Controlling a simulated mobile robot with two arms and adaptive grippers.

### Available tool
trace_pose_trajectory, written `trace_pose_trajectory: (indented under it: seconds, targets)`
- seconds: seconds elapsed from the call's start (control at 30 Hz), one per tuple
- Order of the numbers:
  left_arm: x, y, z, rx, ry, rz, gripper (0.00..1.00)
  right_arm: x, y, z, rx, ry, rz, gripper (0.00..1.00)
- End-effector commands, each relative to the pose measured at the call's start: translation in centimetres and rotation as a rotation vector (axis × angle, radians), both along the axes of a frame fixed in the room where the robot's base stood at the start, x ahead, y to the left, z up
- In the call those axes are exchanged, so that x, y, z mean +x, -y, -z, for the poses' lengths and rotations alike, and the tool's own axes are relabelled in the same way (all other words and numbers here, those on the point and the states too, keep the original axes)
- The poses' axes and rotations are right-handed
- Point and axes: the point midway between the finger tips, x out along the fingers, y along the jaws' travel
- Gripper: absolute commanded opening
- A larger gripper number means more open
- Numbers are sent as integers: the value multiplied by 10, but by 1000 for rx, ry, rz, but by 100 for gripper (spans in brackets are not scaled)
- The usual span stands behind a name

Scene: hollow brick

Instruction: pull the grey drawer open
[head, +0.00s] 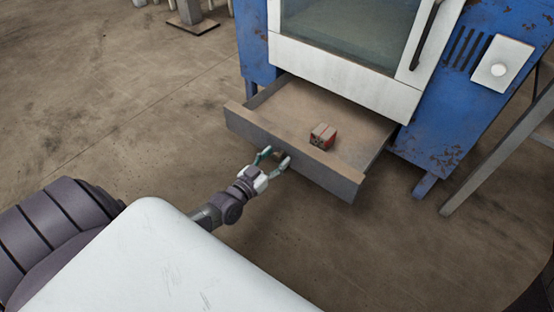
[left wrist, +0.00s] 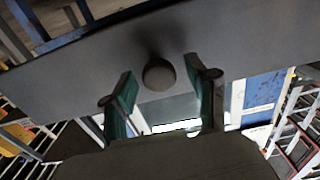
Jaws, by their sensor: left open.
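The grey drawer (head: 300,172) stands pulled out below the white-framed door of a blue cabinet. Its inside shows from above, and a small red brick (head: 322,136) lies in it near the front. My left gripper (head: 272,158) is at the drawer's front panel, left of its middle. In the left wrist view the round dark knob (left wrist: 159,75) on the grey front lies between the tips of my left gripper (left wrist: 163,88). The fingers are open, with a gap on each side of the knob. My right gripper is not in view.
The blue cabinet (head: 435,130) with a glass door and dark handle stands behind the drawer. A grey slanted leg (head: 500,150) stands at the right. A post on a base plate (head: 195,22) is at the back left. The floor left of the drawer is clear.

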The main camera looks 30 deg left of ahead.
Motion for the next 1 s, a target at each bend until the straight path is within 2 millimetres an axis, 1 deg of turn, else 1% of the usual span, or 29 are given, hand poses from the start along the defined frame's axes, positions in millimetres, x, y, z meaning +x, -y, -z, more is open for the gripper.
trace_pose_trajectory:
  seconds: [0.03,0.13,0.4,0.47,0.7,0.77,1.0]
  targets:
    - [4,0,2,0,1,0,58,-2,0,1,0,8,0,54]
    - [9,1,0,0,1,0,58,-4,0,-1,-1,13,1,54]
    - [10,1,0,1,0,0,58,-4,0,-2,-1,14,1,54]
    - [10,1,0,1,0,0,50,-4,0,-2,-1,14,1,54]
    - [9,1,0,1,0,0,10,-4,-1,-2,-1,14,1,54]
    - [9,1,0,1,0,0,0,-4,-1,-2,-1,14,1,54]
    - [10,1,0,1,0,0,0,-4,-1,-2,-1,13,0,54]
